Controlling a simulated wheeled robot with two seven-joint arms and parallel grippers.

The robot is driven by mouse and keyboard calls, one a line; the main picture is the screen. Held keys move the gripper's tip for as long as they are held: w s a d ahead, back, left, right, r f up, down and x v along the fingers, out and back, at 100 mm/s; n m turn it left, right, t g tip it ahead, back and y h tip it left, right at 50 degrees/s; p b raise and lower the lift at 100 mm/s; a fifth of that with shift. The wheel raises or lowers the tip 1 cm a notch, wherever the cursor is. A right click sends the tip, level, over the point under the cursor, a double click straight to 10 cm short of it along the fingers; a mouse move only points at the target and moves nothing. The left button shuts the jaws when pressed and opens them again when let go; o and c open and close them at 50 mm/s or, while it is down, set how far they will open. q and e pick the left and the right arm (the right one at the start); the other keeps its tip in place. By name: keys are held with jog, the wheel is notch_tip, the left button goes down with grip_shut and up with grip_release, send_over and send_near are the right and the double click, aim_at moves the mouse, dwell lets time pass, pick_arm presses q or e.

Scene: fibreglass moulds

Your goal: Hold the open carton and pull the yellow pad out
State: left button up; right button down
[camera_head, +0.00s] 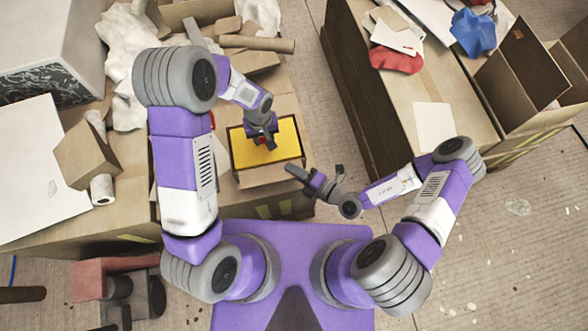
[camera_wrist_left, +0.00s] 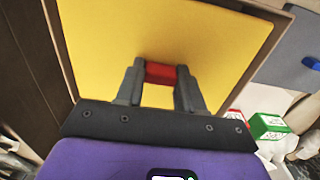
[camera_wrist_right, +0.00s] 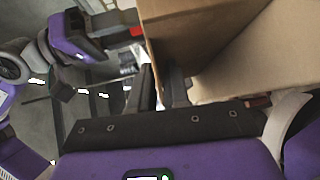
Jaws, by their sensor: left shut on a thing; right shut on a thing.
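The open carton (camera_head: 268,177) stands on the cardboard-covered bench in front of me. The flat yellow pad (camera_head: 286,133) lies within its rim; the left wrist view shows the pad (camera_wrist_left: 110,35) nearly filling the opening. My left gripper (camera_head: 268,143) is over the pad, its fingers shut on a red tab (camera_wrist_left: 160,72) at the pad's face. My right gripper (camera_head: 292,168) is at the carton's right front corner. In the right wrist view its fingers (camera_wrist_right: 163,85) are shut on the carton's wall (camera_wrist_right: 180,40). The pad's underside is hidden.
Cardboard pieces and a tube (camera_head: 262,44) lie behind the carton. A brown box (camera_head: 90,150) and a white roll (camera_head: 102,189) lie to the left. A second bench (camera_head: 395,95) with empty open boxes (camera_head: 522,75) stands to the right, across a strip of bare floor.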

pick_arm(q)
jog(key=shift+r, duration=3.25)
pick_arm(e)
jog(key=c, duration=1.2)
grip_release()
jog(key=shift+o, duration=0.2)
